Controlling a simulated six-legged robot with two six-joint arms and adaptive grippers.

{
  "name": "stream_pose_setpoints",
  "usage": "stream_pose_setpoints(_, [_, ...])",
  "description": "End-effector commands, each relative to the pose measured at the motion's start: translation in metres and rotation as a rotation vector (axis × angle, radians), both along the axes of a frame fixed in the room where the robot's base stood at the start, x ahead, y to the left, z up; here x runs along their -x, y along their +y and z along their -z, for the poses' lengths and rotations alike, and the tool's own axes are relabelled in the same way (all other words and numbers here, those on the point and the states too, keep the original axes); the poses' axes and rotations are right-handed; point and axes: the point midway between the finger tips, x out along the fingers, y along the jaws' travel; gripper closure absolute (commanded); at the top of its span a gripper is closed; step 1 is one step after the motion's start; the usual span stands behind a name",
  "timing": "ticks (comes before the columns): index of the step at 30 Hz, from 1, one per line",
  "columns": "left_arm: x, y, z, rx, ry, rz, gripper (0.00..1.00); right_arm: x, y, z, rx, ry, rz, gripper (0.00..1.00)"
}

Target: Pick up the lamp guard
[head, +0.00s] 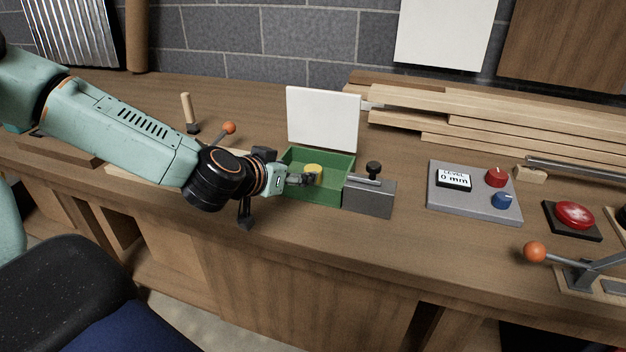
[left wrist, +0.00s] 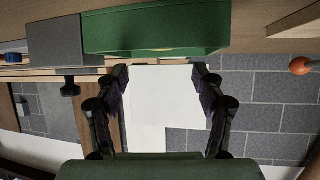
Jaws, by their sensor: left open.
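A small yellow round piece (head: 313,169) sits in the green open box (head: 334,190) on the workbench. I cannot tell for sure that it is the lamp guard; nothing else in view clearly looks like one. My left gripper (head: 308,179) is at the box's left front, its fingers reaching over the rim beside the yellow piece and partly covering it. In the left wrist view my left gripper (left wrist: 161,74) is open with nothing held between its fingers. My right gripper is not in view.
A white panel (head: 323,118) stands behind the box. A grey block with a black knob (head: 369,195) adjoins the box's right side. Orange-knobbed levers, a level control panel (head: 474,193) and a red button (head: 574,214) are on the bench. Planks (head: 480,118) lie behind.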

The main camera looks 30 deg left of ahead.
Motion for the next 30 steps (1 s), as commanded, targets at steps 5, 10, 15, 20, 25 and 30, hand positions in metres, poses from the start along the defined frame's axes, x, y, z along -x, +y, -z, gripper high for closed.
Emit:
stream_pose_setpoints(5, [-0.015,0.001,0.011,-0.011,0.0,0.003,0.31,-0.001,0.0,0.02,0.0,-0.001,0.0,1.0])
stream_pose_setpoints(10, [-0.03,0.001,0.018,-0.01,0.001,0.003,0.31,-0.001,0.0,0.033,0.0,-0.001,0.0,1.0])
stream_pose_setpoints(15, [-0.039,0.001,0.021,-0.006,0.001,0.003,0.31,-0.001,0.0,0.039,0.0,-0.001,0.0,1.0])
stream_pose_setpoints(20, [-0.045,0.002,0.024,-0.007,0.001,0.002,0.31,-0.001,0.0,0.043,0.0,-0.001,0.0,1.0])
stream_pose_setpoints(25, [-0.061,0.003,0.035,-0.01,0.0,0.004,0.31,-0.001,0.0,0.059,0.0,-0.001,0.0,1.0])
stream_pose_setpoints(30, [-0.079,0.004,0.044,-0.008,0.001,0.003,0.31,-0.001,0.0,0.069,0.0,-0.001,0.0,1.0])
